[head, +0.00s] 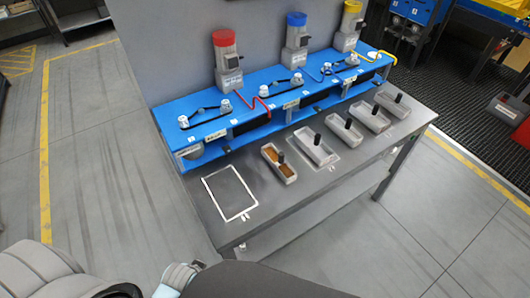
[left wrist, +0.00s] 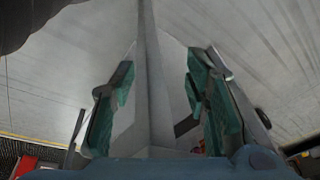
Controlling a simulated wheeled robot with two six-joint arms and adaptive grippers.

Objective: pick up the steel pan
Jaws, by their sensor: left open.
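Several grey metal pans with upright black handles stand in a row on the grey table; which one is meant by the steel pan I cannot tell. The nearest pan (head: 281,168) holds something brown. The pan beside it (head: 318,152) looks empty, as do the other pans (head: 344,131) farther right. My left gripper (left wrist: 160,105) shows in the left wrist view with its teal-padded fingers apart and no pan between them. In the head view my left arm is low at the left, away from the pans. My right gripper is not in view.
A blue shelf (head: 262,84) with red-, blue- and yellow-topped dispensers runs along the table's back. A white-outlined rectangle (head: 230,193) on the table (head: 262,200) at left is empty. Open floor (head: 110,170) lies left of the table.

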